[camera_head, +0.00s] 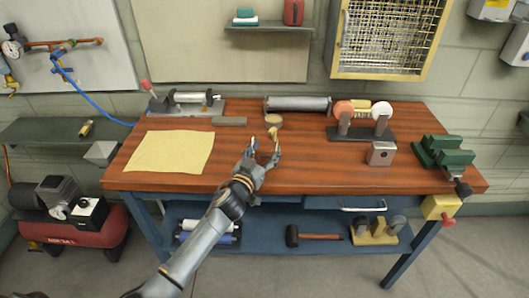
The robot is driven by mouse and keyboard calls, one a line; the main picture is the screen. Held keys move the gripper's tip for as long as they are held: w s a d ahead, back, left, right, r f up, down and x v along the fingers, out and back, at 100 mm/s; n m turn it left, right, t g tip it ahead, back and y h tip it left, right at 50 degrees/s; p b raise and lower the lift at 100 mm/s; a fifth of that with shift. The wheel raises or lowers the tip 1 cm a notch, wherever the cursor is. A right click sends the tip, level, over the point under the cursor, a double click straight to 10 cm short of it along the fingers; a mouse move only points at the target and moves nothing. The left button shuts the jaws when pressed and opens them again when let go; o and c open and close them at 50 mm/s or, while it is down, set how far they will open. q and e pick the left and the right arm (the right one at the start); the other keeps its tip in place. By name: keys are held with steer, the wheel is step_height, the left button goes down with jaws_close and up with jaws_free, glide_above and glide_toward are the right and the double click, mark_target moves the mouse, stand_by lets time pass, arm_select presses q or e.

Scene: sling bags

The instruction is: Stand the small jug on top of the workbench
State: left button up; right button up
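A small, round, tan and brown vessel (274,120), which looks like the small jug, is at the middle of the workbench (320,178) top, towards the back. A narrow yellowish part shows just in front of it; I cannot tell if it is the jug's handle. My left gripper (265,147) reaches over the bench from the front, close in front of the jug. Its fingers are spread with a gap between them. I cannot tell whether a fingertip touches the jug. My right gripper is not in view.
A yellow cloth (170,152) lies on the left of the bench top. A grey cylinder (298,104) lies behind the jug. A grinder-like machine (361,130), a metal box (381,153) and a green vise (443,152) stand to the right. The front middle is mostly clear.

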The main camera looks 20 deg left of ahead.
arm_select(q)
steer(key=shift+f, duration=0.2)
steer(key=o, duration=1.4)
steer(key=shift+o, duration=0.2)
steer(key=shift+r, duration=0.15)
steer(key=shift+s, duration=0.35)
steer(key=s+a, duration=0.1)
steer(key=s, duration=1)
steer(key=shift+s+a+b, duration=0.15)
steer(key=shift+a+b, duration=0.05)
steer(key=shift+b, duration=0.2)
